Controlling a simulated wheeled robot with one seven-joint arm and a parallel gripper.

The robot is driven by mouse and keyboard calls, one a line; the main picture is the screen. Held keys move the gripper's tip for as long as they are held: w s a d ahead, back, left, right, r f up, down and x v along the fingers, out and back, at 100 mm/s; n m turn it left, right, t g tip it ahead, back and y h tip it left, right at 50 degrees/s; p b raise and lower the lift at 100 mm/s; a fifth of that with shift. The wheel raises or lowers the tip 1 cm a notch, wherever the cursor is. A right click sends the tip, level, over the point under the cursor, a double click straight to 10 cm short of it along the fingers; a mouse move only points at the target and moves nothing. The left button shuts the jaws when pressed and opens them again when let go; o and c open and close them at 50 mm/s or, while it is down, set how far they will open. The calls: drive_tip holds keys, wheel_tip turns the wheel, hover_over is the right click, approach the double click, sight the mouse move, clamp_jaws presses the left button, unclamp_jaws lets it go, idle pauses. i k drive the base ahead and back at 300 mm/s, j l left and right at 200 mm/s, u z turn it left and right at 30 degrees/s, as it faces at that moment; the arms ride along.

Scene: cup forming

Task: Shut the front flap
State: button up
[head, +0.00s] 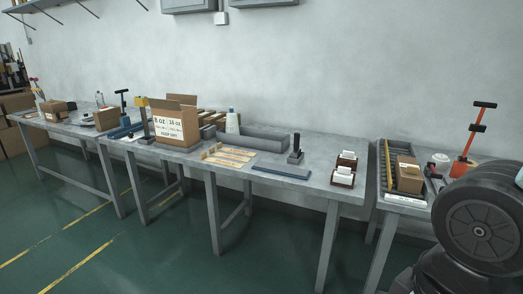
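An open cardboard box (187,133) stands on the middle grey table. A white label (168,128) reading "8 oz" and "16 oz" is on its front side. A brown panel (174,101) rises at the back of the box like a raised flap. I cannot tell which part is the front flap or how it hangs; the box is small in the head view. My dark arm fills the lower right corner, far from this box. My gripper is not in view.
A smaller box (408,176) sits on the right table. Green floor (175,250) is clear in front.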

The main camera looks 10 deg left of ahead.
sight(170, 105)
drive_tip(key=i+j+u, duration=0.1)
drive_tip(key=i+u, duration=0.75)
drive_tip(key=i+l+u, duration=0.15)
drive_tip(key=i+u, duration=0.65)
drive_tip(key=i, duration=0.6)
